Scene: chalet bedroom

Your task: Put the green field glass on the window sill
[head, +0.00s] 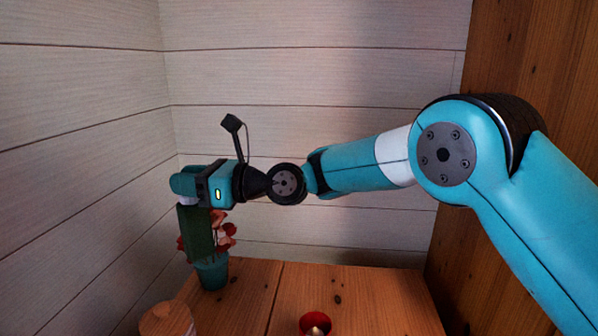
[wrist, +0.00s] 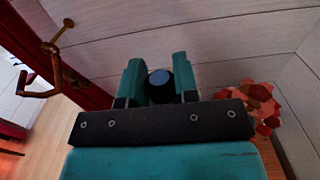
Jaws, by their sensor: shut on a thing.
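My gripper (head: 184,184) is at the left of the head view, above the wooden furniture top. In the wrist view its two teal fingers (wrist: 157,66) are closed on the field glass (wrist: 160,86), whose dark round end with a blue-grey lens shows between them. In the head view the dark green body of the field glass (head: 194,234) hangs upright below the fingers, in front of part of a potted plant. No window sill can be clearly made out in either view.
A teal pot (head: 211,273) with red flowers (wrist: 258,102) stands close by. A round wooden lid (head: 166,319) and a red bowl (head: 316,323) are on the wooden top (head: 255,290). In the wrist view, a dark red frame (wrist: 75,88) with a brass handle (wrist: 55,66) is at left.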

